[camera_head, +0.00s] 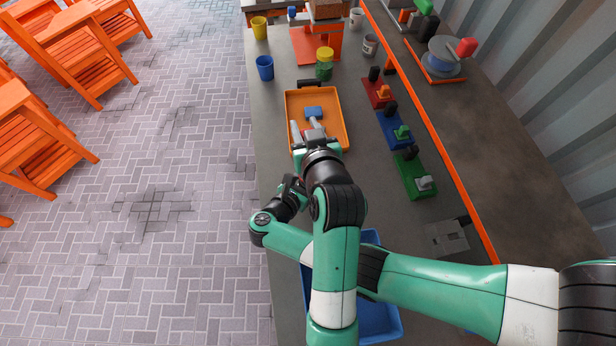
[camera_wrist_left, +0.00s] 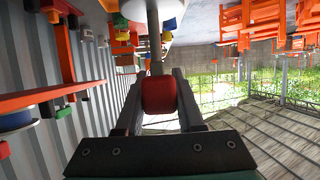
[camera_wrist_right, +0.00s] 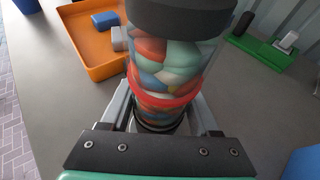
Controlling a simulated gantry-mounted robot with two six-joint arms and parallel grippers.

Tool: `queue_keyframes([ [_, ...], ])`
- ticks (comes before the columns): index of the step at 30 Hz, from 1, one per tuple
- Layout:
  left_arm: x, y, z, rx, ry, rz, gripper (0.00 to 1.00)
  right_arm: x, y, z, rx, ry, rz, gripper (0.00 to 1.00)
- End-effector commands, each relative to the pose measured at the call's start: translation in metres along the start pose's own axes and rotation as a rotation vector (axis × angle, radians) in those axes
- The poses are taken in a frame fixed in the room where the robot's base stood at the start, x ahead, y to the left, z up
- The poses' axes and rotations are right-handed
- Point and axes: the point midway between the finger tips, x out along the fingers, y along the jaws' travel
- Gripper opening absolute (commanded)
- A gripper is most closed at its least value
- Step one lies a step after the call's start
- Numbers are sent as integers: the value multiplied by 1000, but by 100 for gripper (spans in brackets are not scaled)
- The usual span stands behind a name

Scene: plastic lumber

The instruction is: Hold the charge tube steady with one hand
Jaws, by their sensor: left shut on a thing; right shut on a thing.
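The charge tube (camera_wrist_right: 172,62) is a clear cylinder full of red, teal, white and orange pellets, with a black cap and a red band. My right gripper (camera_wrist_right: 163,105) is shut around its lower part in the right wrist view. My left gripper (camera_wrist_left: 160,88) is shut on a red cylindrical grip (camera_wrist_left: 158,98) in the left wrist view. A grey rod (camera_wrist_left: 154,45) runs from the grip toward a pale rounded part at the picture's top edge. In the head view the left gripper (camera_head: 317,141) is over the near end of the orange tray; the arms hide most of both held things.
Red, blue (camera_head: 394,130) and green (camera_head: 413,177) blocks line the bench's right side. A blue bin (camera_head: 385,320) lies under my arms. Cups stand at the far end.

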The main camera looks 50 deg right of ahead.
Motion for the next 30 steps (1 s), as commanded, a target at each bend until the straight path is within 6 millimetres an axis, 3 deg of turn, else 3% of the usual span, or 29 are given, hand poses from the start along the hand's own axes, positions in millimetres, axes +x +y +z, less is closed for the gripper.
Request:
queue_keyframes([
  [13, -3, 1, -10, -2, 17, 2, 0, 0, -1, -1, -7, 3, -2, 0],
  [30, 4, 1, 8, -2, 12, 2, 0, 0, -1, -1, -4, 2, -2, 0],
])
